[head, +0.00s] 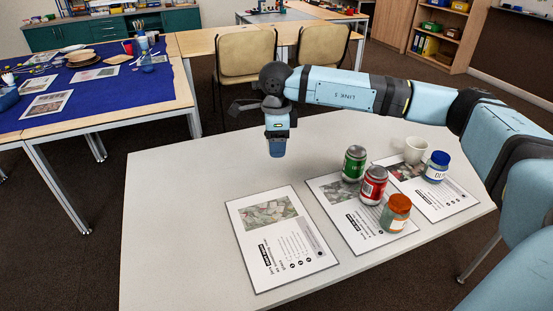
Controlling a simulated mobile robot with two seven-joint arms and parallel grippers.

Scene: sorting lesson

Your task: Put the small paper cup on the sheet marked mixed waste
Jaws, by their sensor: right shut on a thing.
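My right gripper (277,132) points down above the far left part of the white table. It is shut on a small blue cup (278,149), which looks like the small paper cup; the fingers partly hide its top. Three printed sheets lie on the table: a left sheet (290,262) with nothing on it, a middle sheet (358,238) and a right sheet (447,203). Their headings are too small for me to read, so I cannot tell which is marked mixed waste. The cup is apart from all three sheets. My left gripper is not in view.
A green can (354,164), a red can (373,185) and an orange-lidded jar (396,212) stand at the middle sheet. A white cup (414,150) and a blue-lidded jar (437,167) stand at the right sheet. The white table's left side (175,220) is clear.

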